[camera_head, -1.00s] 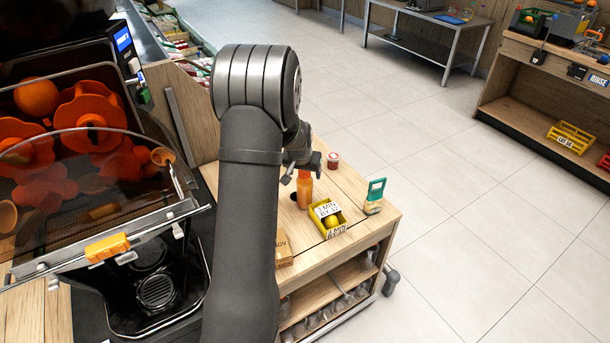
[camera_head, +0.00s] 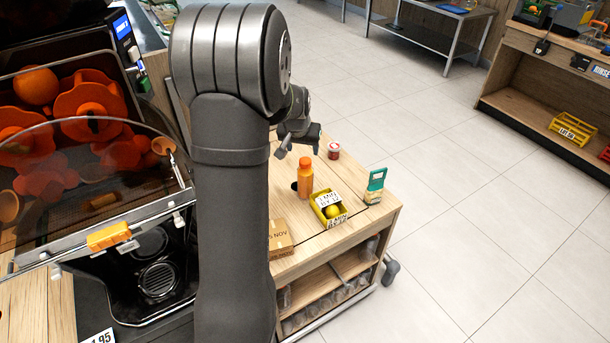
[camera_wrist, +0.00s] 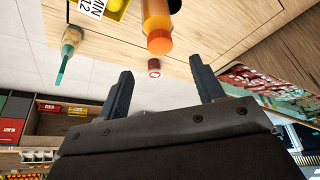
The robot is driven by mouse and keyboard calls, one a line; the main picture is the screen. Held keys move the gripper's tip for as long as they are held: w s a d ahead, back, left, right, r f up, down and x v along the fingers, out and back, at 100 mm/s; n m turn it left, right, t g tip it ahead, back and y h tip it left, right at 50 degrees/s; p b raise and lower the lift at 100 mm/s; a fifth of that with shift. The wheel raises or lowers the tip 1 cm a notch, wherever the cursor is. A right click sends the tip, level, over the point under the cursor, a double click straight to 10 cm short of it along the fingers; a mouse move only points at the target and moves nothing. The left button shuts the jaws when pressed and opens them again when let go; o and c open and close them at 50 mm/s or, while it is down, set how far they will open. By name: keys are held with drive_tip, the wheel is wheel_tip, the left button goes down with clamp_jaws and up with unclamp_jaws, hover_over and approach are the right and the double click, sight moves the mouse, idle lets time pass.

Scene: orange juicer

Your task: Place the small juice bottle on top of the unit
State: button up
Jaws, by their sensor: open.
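The small juice bottle (camera_head: 305,180), orange with an orange cap, stands upright on the wooden cart top (camera_head: 350,222). In the wrist view the bottle (camera_wrist: 157,25) shows at the top, beyond and between the fingers. My gripper (camera_head: 303,146) is open and empty, above and slightly behind the bottle, apart from it. In the wrist view its two fingers (camera_wrist: 163,90) are spread wide with nothing between them. The juicer unit (camera_head: 85,150), with a clear front cover and oranges inside, stands at the left. Its top is mostly out of view.
Beside the bottle are a yellow box (camera_head: 329,208) with a lemon, a cardboard box (camera_head: 280,238), a green-handled brush (camera_head: 375,186) and a red-lidded jar (camera_head: 334,151). A dark hole in the cart top lies just left of the bottle.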

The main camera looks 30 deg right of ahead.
sight(309, 160)
drive_tip(key=w+a+f+t+h, duration=0.2)
drive_tip(key=w+f+t, duration=0.2)
drive_tip(key=w, duration=0.3)
drive_tip(key=s+r+m+t+h, duration=0.1)
drive_tip(key=s+m+h, duration=0.3)
drive_tip(key=s+h, duration=0.5)
drive_tip(key=shift+h, duration=0.9)
drive_tip(key=f, duration=0.2)
drive_tip(key=w+f, duration=0.1)
drive_tip(key=f, duration=0.2)
drive_tip(key=w+f, duration=0.1)
drive_tip(key=f, duration=0.1)
drive_tip(key=shift+w+f, duration=0.15)
drive_tip(key=shift+f, duration=0.15)
drive_tip(key=shift+w+d+r, duration=0.15)
drive_tip(key=shift+w+d, duration=0.15)
drive_tip(key=shift+d, duration=0.3)
drive_tip(key=x, duration=0.6)
drive_tip(key=shift+d, duration=0.1)
clamp_jaws()
